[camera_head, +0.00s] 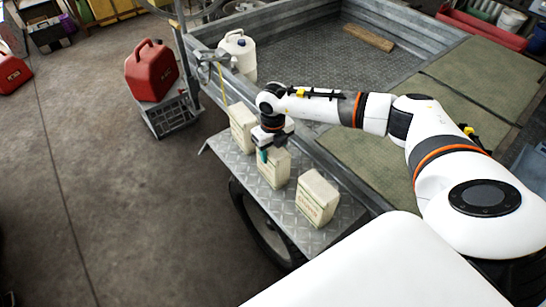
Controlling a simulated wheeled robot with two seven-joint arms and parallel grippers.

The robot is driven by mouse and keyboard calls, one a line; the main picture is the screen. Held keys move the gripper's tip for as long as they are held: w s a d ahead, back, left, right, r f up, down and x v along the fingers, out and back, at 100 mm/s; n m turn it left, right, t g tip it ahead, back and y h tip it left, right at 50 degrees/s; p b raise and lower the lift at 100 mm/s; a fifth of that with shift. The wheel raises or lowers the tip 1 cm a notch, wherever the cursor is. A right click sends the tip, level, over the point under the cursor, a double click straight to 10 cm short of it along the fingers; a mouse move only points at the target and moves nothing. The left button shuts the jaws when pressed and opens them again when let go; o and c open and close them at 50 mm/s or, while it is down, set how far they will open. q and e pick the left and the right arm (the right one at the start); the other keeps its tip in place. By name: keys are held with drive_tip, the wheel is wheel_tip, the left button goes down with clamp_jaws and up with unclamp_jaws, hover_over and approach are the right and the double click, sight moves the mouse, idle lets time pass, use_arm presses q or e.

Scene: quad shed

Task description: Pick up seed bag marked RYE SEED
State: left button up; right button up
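Three cream paper seed bags stand in a row on the diamond-plate fender of the trailer: a far bag (243,126), a middle bag (275,171) and a near bag (317,198). The near bag has reddish print on its front; the print on the bags is too small for me to read, so I cannot tell which says RYE SEED. My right gripper (264,155) points down at the top of the middle bag, with a teal-tipped finger in front of its upper left part. The other finger is hidden, so its opening and any contact are unclear. My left gripper is not in view.
The fender plate (335,228) is narrow, with a wheel below. A white jug (238,55) stands behind the bags by the trailer wall. The floor at left is mostly clear.

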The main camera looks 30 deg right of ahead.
clamp_jaws()
drive_tip(key=shift+w, duration=0.1)
drive_tip(key=shift+r, duration=0.15)
